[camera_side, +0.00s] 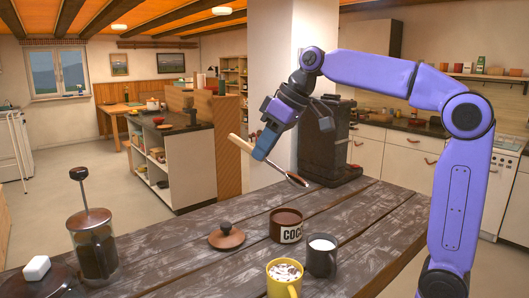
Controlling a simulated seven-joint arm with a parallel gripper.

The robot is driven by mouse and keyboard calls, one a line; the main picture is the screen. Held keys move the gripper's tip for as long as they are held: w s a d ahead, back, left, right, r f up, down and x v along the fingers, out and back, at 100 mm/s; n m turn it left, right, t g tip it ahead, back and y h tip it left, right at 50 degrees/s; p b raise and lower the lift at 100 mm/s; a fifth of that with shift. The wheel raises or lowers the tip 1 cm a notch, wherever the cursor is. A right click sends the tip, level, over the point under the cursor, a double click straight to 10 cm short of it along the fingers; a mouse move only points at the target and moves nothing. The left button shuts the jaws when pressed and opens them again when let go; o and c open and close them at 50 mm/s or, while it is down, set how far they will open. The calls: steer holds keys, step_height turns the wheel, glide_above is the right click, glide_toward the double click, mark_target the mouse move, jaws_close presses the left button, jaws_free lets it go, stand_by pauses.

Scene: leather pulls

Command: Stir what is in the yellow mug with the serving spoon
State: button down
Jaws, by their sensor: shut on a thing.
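The yellow mug (284,281) stands at the front edge of the picture on the dark wooden table. It holds something brown and white at its top, and its lower part is cut off by the frame. My gripper (262,153) is shut on the serving spoon (298,181), high above the back of the table. The spoon's pale handle end sticks out to the upper left, and its bowl points to the lower right. The spoon is behind and above the mugs, apart from the yellow mug.
A brown cocoa mug (286,225) and a dark grey mug (321,257) with white contents stand close behind the yellow mug. A wooden lid (227,236) lies to the left. A French press (94,243) and a white cube (37,267) are at far left. A dark machine (330,150) stands at the back.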

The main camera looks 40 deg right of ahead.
steer(key=s+a+n+g+y, duration=0.5)
steer(key=s+n+y, duration=0.2)
steer(key=n+y, duration=0.3)
steer(key=shift+m+g+y, duration=0.3)
steer(key=shift+m+y, duration=0.1)
steer(key=shift+y, duration=0.1)
steer(key=shift+s+d+f, duration=0.15)
steer(key=shift+f, duration=2.6)
steer(key=shift+s+d+f, duration=0.1)
steer(key=shift+s+f, duration=0.05)
steer(key=shift+f, duration=2.55)
steer(key=shift+s+d+f, duration=0.15)
steer(key=shift+f, duration=2.6)
steer(key=shift+a, duration=0.1)
